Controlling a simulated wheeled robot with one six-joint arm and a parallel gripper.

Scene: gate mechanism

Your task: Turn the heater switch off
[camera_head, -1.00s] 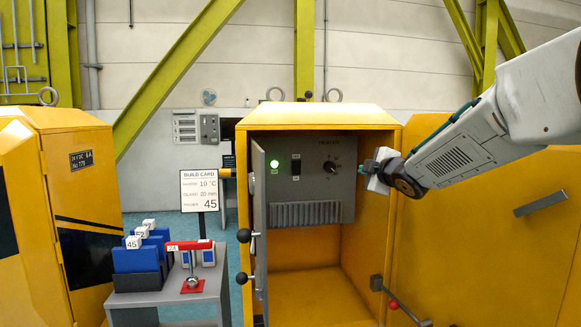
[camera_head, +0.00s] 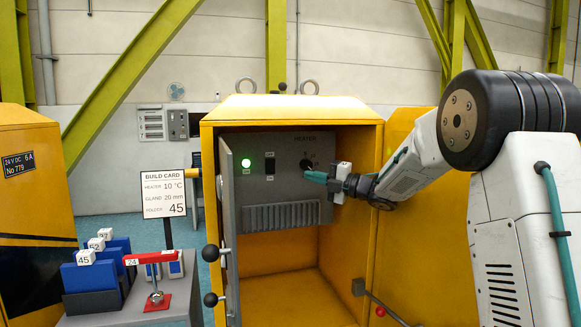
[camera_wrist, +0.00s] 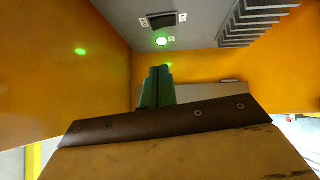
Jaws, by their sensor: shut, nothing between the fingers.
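The grey heater panel (camera_head: 290,190) is inside the open yellow cabinet. On it are a lit green lamp (camera_head: 246,163), a black rocker switch (camera_head: 270,167) with small labels above and below, and a dark knob (camera_head: 306,163) to the right. My gripper (camera_head: 310,176) is shut and empty, its teal fingers pointing left in front of the panel's right part, just below the knob in the picture. I cannot tell if it touches the panel. In the wrist view the switch (camera_wrist: 162,19) and lamp (camera_wrist: 161,41) show beyond my shut gripper (camera_wrist: 160,68), apart from it. Which way the switch is tipped is unclear.
Grey vent fins (camera_head: 282,215) stand out below the switch. The cabinet's narrow grey door (camera_head: 228,220) stands open at the left, with black ball handles. A yellow panel (camera_head: 400,250) is at the right. A build card (camera_head: 163,193) and a small table (camera_head: 130,318) stand left.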

